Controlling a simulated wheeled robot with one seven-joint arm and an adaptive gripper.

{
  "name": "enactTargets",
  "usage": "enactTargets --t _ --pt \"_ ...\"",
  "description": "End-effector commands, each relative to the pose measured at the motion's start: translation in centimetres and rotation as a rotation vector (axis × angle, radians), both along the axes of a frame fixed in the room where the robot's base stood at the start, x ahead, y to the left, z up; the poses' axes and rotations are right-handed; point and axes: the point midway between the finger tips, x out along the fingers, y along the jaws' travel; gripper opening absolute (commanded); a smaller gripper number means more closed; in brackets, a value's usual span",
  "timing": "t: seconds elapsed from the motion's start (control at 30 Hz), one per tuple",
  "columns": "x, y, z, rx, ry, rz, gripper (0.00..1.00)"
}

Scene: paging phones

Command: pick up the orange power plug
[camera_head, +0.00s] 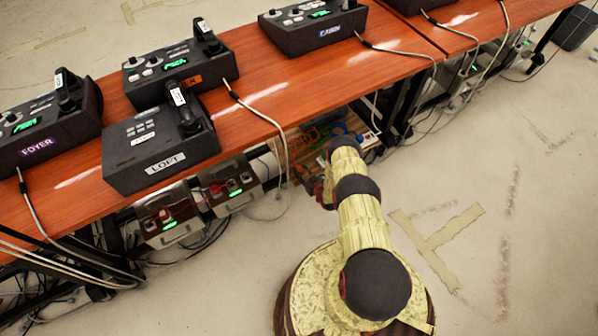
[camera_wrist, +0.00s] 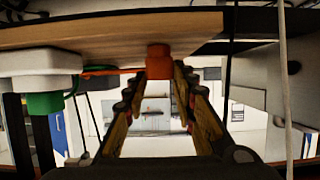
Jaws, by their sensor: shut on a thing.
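The orange power plug (camera_wrist: 159,62) is in the wrist view, between the tips of my gripper (camera_wrist: 159,70). My gripper's two yellow and black fingers converge on it and are shut on it. The plug is close against a light wooden board (camera_wrist: 130,38) in this view; I cannot tell whether it touches. An orange cord (camera_wrist: 100,72) runs to the left of the plug. In the head view my arm reaches to the table's front edge, and the gripper and plug cannot be made out clearly there.
A white block (camera_wrist: 40,65) with a green plug (camera_wrist: 45,102) is at the left. A pale cable (camera_wrist: 287,90) hangs at the right. In the head view, paging phones, including LOFT (camera_head: 160,148), stand on the orange-brown table (camera_head: 300,85). The floor (camera_head: 520,230) at right is mostly clear.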

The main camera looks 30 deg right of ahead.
Motion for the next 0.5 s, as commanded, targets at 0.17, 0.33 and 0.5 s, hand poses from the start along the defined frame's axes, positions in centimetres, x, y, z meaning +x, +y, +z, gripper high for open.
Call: enactTargets --t 0.17,0.33,0.5 --pt "0.00 -0.01 0.01 0.000 0.000 0.000 0.01" --pt "0.00 -0.01 0.01 0.000 0.000 0.000 0.01" --pt "0.08 -0.05 0.57 -0.001 -0.001 0.000 0.01"
